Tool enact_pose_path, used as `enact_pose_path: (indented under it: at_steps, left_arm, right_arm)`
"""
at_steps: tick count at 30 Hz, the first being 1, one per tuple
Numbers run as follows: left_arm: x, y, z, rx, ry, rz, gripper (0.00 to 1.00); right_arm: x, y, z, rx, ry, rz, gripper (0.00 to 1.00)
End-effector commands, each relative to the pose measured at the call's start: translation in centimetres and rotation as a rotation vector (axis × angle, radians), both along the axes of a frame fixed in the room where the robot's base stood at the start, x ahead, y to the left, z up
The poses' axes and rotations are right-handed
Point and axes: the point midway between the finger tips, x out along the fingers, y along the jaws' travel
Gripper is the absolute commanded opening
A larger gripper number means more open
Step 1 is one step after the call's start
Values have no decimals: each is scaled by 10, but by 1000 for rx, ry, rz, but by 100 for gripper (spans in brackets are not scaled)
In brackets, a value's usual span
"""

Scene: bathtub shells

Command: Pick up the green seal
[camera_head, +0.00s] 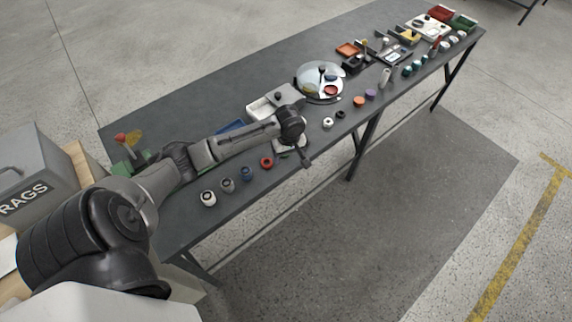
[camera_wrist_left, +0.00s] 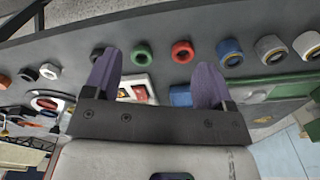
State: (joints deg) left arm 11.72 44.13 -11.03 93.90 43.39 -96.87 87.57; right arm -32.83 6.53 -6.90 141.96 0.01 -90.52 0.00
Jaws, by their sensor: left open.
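The green seal (camera_wrist_left: 141,53) is a dark green ring lying on the dark table, between a dark ring (camera_wrist_left: 97,52) and a red ring (camera_wrist_left: 182,51) in the left wrist view. It is hidden by my arm and gripper in the head view. My left gripper (camera_wrist_left: 158,64) is open, with its two purple fingers apart and nothing held. In the wrist view the green and red rings show between the fingers, the green one nearer the left finger. In the head view my left gripper (camera_head: 304,158) hangs over the table's front edge. My right gripper is not in view.
The red ring (camera_head: 266,162), blue ring (camera_head: 246,173), grey ring (camera_head: 227,185) and white ring (camera_head: 208,198) line the front edge. A white tray (camera_head: 262,108) and a round silver plate (camera_head: 312,78) lie behind. More small parts stand farther right.

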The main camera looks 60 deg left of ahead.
Motion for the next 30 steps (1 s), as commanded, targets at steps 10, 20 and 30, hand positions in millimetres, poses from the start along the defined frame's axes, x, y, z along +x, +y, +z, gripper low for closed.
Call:
enact_pose_path:
  at_steps: [10,20,30]
  left_arm:
    - [31,92,11,-31,-6,532,77]
    - [32,101,-29,-39,-5,599,77]
    - [33,101,-66,-39,-7,595,77]
  right_arm:
    - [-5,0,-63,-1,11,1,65]
    - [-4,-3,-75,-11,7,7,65]
    - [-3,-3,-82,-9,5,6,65]
